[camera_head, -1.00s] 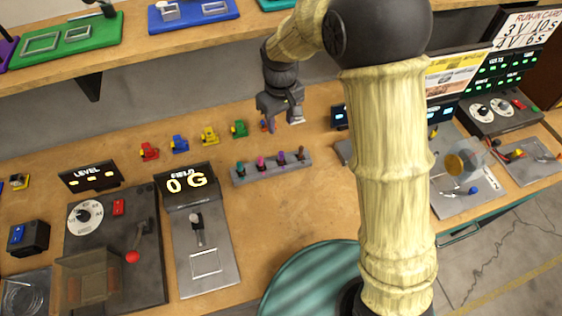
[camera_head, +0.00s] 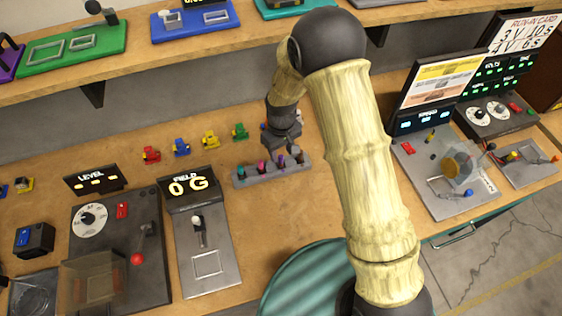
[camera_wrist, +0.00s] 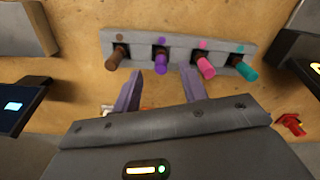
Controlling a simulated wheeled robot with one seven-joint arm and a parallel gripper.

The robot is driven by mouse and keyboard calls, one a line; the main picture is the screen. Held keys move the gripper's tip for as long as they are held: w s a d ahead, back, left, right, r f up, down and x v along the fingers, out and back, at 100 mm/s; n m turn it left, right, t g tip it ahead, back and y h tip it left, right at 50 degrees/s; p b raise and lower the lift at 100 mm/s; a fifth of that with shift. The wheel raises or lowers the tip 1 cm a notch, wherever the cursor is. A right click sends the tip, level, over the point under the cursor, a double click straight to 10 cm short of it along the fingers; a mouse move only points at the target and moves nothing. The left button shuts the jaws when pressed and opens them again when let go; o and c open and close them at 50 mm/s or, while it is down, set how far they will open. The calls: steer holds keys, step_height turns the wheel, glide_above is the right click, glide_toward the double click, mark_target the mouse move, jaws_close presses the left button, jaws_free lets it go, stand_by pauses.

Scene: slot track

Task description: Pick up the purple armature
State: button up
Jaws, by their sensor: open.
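The purple armature (camera_wrist: 160,60) stands in a grey rack (camera_wrist: 186,46), in a row between a brown armature (camera_wrist: 117,57) and a pink armature (camera_wrist: 206,66). A teal armature (camera_wrist: 243,68) stands at the row's end. My gripper (camera_wrist: 162,84) is open and empty, its two fingers pointing toward the rack with the purple armature ahead of the gap between them. In the head view my gripper (camera_head: 291,155) hangs at the right part of the rack (camera_head: 262,175), and the purple armature (camera_head: 282,160) shows beside it, partly hidden.
A shelf (camera_head: 150,60) runs above the back of the bench. Bare wood lies in front of the rack.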

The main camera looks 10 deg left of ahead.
mark_target(281, 156)
steer(key=shift+f, duration=0.15)
steer(key=shift+f+p, duration=1.1)
steer(key=shift+f, duration=1.5)
steer(key=shift+a, duration=0.1)
jaws_close()
steer(key=shift+r, duration=0.1)
